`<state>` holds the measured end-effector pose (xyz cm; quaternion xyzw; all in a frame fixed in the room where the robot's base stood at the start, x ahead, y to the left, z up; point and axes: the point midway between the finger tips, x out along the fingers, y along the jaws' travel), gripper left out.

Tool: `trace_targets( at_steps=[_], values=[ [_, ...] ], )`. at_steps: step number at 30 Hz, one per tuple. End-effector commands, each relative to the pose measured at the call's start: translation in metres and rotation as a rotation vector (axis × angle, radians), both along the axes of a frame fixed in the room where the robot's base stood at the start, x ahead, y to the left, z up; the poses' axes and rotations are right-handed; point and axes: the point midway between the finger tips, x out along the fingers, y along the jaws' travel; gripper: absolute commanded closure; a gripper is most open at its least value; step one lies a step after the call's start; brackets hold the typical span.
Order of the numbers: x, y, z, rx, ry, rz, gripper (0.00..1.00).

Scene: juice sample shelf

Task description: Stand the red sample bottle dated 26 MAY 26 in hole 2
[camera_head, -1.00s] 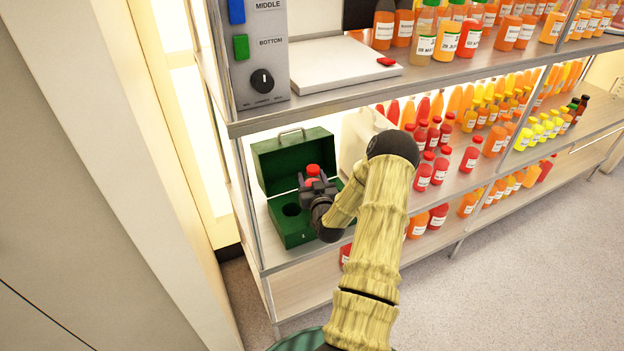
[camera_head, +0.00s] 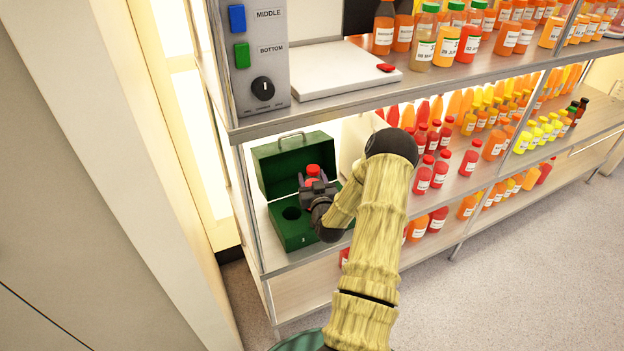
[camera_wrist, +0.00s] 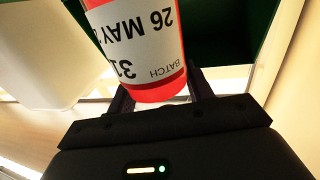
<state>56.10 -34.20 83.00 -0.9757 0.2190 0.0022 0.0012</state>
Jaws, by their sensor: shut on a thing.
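The red sample bottle (camera_head: 313,171) is held in my gripper (camera_head: 315,186), over the right part of the green case. In the wrist view the red bottle (camera_wrist: 157,90) fills the upper middle between my fingers (camera_wrist: 160,85). Its white label reads 26 MAY, upside down, with BATCH and part of a number below. The open green case (camera_head: 293,240) stands on the middle shelf with its lid raised at the back. One round dark hole (camera_head: 291,213) shows empty at its left. My gripper and arm hide the case's right part. No hole numbers are readable.
A pale container (camera_head: 358,140) stands just right of the case. Several red and orange bottles (camera_head: 441,168) stand further right. The upper shelf (camera_head: 300,122) carries a white board (camera_head: 345,72) and a control box (camera_head: 262,55) above. A metal post stands at the left.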

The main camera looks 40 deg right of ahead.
Motion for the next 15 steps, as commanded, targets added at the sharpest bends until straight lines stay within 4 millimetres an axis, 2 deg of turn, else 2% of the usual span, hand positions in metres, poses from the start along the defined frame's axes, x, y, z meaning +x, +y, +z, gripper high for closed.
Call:
trace_targets(
  at_steps=[2,3,6,7,15],
  values=[
    [0.0003,-0.0001,0.0009,-0.001,-0.002,0.000,0.79],
    [0.0003,-0.0001,0.0009,-0.001,-0.002,0.000,0.47],
    [0.0002,-0.0002,0.0009,-0.001,-0.002,0.000,0.27],
    [0.0003,-0.0001,0.0008,-0.001,-0.002,0.000,0.23],
    [-0.0003,0.0000,-0.0003,0.000,0.001,0.000,0.23]
  ],
)
